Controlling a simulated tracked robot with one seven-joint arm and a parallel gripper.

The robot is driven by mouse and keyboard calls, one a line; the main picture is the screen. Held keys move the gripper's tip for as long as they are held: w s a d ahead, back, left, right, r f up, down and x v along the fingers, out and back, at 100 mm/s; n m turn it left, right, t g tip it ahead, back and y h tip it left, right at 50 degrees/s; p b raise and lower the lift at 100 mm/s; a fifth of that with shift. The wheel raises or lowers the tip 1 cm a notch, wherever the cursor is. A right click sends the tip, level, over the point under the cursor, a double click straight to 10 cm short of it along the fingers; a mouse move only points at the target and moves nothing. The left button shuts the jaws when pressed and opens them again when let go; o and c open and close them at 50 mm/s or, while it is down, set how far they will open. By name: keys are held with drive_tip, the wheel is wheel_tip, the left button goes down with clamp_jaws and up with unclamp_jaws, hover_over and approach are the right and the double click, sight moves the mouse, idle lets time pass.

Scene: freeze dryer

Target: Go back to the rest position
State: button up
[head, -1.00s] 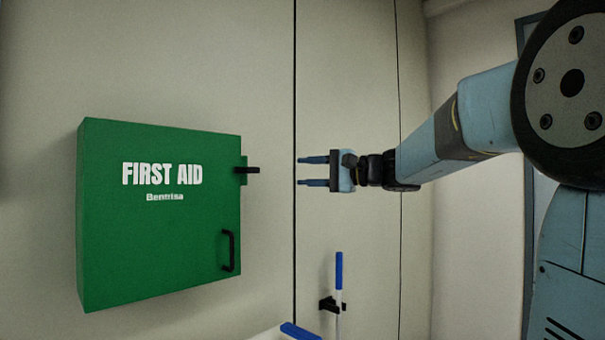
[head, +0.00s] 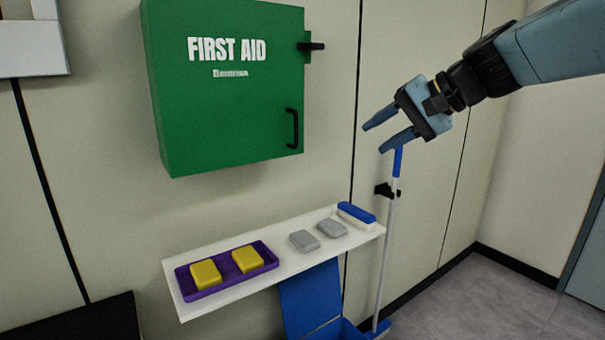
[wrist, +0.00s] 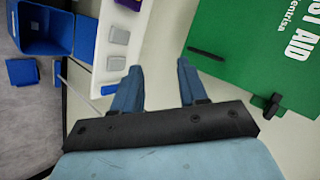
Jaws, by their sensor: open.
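My gripper (head: 378,133) is open and empty at the upper right of the head view, its two blue fingers apart and pointing left and slightly down. It is in the air, right of the green first aid cabinet (head: 220,110) and above the right end of the white shelf (head: 240,287). In the wrist view the fingers (wrist: 157,80) are spread with nothing between them but pale wall behind. The cabinet (wrist: 240,50) shows there at the upper right, with its door shut in the head view.
Below the cabinet, the shelf holds a purple tray (head: 213,292) with two yellow blocks, two grey blocks (head: 318,235) and a blue-and-white item (head: 356,214). A blue-topped pole (head: 388,240) stands close below my gripper. A blue bin (wrist: 45,27) is under the shelf. Floor at right is clear.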

drive_tip(key=s+d+f+n+h, duration=0.4)
drive_tip(key=s+d+f+h, duration=0.4)
drive_tip(key=s+f, duration=0.5)
drive_tip(key=shift+d+f+h, duration=0.2)
drive_tip(key=shift+h, duration=0.1)
